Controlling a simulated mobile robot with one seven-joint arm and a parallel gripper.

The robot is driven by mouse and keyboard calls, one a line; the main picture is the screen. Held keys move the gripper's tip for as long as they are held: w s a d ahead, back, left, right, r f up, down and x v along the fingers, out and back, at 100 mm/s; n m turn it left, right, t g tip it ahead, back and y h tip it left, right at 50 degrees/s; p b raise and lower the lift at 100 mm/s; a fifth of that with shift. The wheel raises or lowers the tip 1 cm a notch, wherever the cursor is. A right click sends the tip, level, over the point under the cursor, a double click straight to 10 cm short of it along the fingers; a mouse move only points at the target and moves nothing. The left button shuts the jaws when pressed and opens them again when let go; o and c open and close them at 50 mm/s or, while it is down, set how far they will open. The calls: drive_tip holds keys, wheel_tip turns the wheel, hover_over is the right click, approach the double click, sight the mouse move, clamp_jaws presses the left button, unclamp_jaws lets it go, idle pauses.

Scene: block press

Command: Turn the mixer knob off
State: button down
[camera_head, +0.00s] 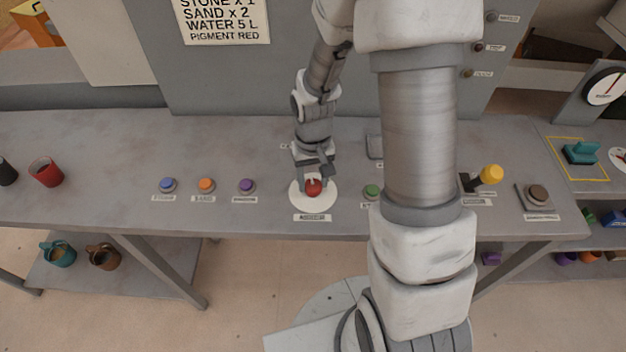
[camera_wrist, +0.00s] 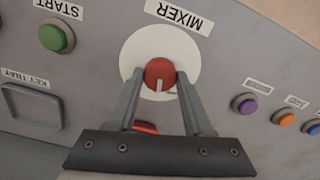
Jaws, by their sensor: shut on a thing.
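The mixer knob (camera_head: 313,187) is red and sits on a round white plate (camera_head: 299,200) on the grey bench. In the wrist view the knob (camera_wrist: 160,73) shows a pale pointer line, and a label (camera_wrist: 180,15) reading MIXER lies beyond the white plate. My gripper (camera_head: 314,180) is down at the knob. In the wrist view its two fingers (camera_wrist: 159,90) stand on either side of the knob, shut on it. A second red part shows low between the fingers, partly hidden by the gripper body.
A green START button (camera_wrist: 52,38) and a key tray (camera_wrist: 32,108) are beside the plate. Purple (camera_head: 246,186), orange (camera_head: 206,185) and blue (camera_head: 168,185) buttons stand left of the knob. A yellow-topped lever (camera_head: 491,174) is at the right. A red cup (camera_head: 45,172) stands far left.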

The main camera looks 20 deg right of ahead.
sight(313, 185)
drive_tip(key=n, duration=0.6)
idle(0.6)
drive_tip(key=shift+c, duration=1.5)
unclamp_jaws()
drive_tip(key=shift+p, duration=0.3)
wheel_tip(313, 185, up, 18)
drive_tip(key=p, duration=0.2)
drive_tip(key=shift+f, duration=0.25)
